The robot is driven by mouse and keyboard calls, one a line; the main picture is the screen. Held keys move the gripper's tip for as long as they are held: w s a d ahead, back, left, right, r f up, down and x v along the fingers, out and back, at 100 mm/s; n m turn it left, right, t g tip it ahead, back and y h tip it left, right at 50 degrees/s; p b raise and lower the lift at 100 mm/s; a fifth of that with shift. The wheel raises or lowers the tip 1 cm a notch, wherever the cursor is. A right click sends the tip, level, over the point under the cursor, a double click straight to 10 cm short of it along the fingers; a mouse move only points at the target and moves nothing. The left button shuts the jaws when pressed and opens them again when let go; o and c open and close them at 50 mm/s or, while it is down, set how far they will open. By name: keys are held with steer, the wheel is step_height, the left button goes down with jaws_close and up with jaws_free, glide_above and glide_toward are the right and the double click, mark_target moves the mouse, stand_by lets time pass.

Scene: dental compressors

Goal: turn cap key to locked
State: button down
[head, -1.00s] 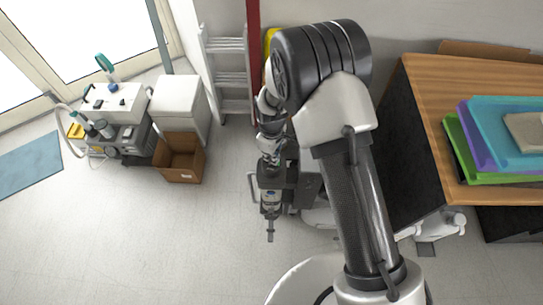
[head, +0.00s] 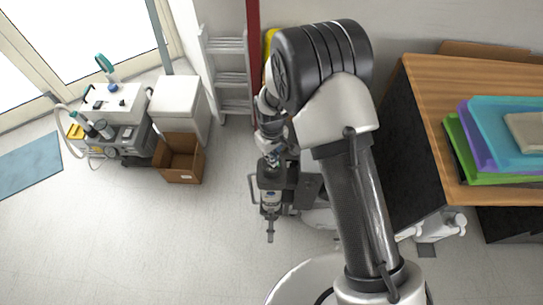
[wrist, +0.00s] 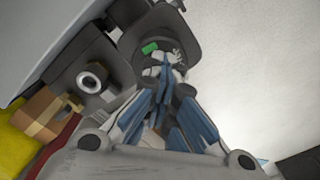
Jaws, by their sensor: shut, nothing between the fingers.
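The dark compressor unit (head: 272,181) stands on the floor below the bent arm in the head view. In the wrist view its dark grey housing (wrist: 185,42) has a green patch (wrist: 150,47) and small pale fittings (wrist: 168,60) near the fingertips. I cannot tell which part is the cap key; it may be hidden by the fingers. My gripper (wrist: 164,70) shows blue-grey fingers closed together, tips at the pale fittings. Whether they touch them is unclear. In the head view the gripper is small and mostly hidden by the arm.
A round dark port with a silver ring (wrist: 92,79) sits left in the wrist view. A stepladder (head: 226,75), open cardboard box (head: 181,172) and white cabinet (head: 178,100) stand left. A wooden desk (head: 425,95) with coloured trays stands right. Floor at lower left is clear.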

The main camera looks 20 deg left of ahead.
stand_by(0.9)
steer(key=c, duration=1.3)
jaws_free()
steer(key=shift+r, duration=6)
